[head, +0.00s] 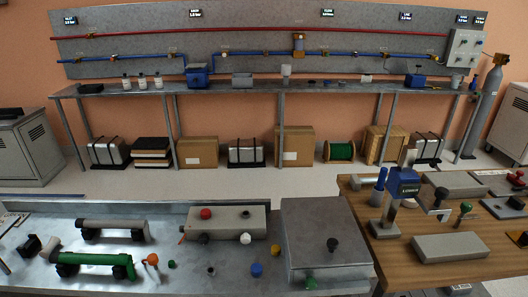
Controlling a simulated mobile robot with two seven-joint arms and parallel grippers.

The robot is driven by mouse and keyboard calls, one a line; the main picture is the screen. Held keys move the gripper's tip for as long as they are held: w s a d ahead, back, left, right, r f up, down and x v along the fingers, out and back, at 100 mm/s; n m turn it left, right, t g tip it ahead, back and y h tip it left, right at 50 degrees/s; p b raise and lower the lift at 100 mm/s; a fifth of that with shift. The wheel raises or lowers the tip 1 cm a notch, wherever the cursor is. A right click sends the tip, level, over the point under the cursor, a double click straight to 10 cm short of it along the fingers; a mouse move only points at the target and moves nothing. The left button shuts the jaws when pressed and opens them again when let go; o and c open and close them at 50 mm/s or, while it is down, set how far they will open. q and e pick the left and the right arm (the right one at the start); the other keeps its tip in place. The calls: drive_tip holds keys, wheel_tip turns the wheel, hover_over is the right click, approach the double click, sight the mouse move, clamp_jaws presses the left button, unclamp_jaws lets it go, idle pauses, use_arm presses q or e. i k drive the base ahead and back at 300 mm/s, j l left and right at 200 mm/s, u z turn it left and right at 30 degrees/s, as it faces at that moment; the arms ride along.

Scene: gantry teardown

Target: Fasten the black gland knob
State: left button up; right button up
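Several black knobs are in the head view, and I cannot tell for sure which one is the gland knob. One black knob (332,244) stands on the lid of the large grey box (325,215). A small black knob (245,214) sits on the grey block (226,224) left of that box, and another dark knob (203,239) is at the block's front. The same block carries a red knob (206,213) and a white knob (245,238). Neither of my grippers is in view.
The wooden table (390,248) at right holds a blue device (403,182) and a grey block (450,247).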

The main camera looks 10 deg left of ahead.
sight(204, 239)
drive_tip(key=u, duration=1.15)
